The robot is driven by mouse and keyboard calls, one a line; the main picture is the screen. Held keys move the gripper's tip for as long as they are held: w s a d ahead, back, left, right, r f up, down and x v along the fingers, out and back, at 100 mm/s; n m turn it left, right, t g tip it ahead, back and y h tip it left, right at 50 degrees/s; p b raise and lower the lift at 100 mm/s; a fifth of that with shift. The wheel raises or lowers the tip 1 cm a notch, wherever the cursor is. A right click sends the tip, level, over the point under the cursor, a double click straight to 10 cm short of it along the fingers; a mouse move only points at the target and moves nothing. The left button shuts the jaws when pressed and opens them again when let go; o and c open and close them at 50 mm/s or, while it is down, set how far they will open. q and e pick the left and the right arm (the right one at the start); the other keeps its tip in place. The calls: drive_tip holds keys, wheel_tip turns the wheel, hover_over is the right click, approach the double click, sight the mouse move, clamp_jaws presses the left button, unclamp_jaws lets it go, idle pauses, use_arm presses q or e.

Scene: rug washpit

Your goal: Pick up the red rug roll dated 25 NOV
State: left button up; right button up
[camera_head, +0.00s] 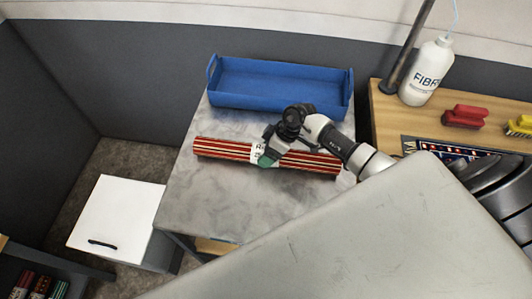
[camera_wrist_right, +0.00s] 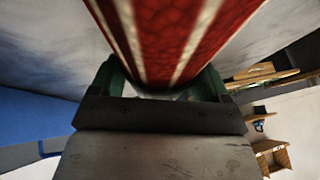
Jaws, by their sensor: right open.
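A red rug roll with cream and dark stripes (camera_head: 218,148) lies across the grey table (camera_head: 210,205). A white label (camera_head: 257,150) sits near its middle. The label is partly hidden by my right gripper, and I cannot read a date on it. My right gripper (camera_head: 267,158) is over the roll beside the label. In the right wrist view the roll (camera_wrist_right: 175,40) fills the top middle, between the green fingers of the open gripper (camera_wrist_right: 162,88). I cannot tell whether the fingers touch it. My left gripper is not in view.
An empty blue tray (camera_head: 280,85) stands behind the roll. A wooden bench (camera_head: 385,110) at right holds a white bottle (camera_head: 425,75), a red brush (camera_head: 467,116) and a yellow brush (camera_head: 520,127). A white cabinet (camera_head: 115,215) and a shelf of rolls (camera_head: 40,287) are at left.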

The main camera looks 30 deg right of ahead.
drive_tip(key=shift+f, duration=0.1)
drive_tip(key=shift+c, duration=0.2)
drive_tip(key=shift+c, duration=1.2)
drive_tip(key=shift+w, duration=0.1)
drive_tip(key=c, duration=0.7)
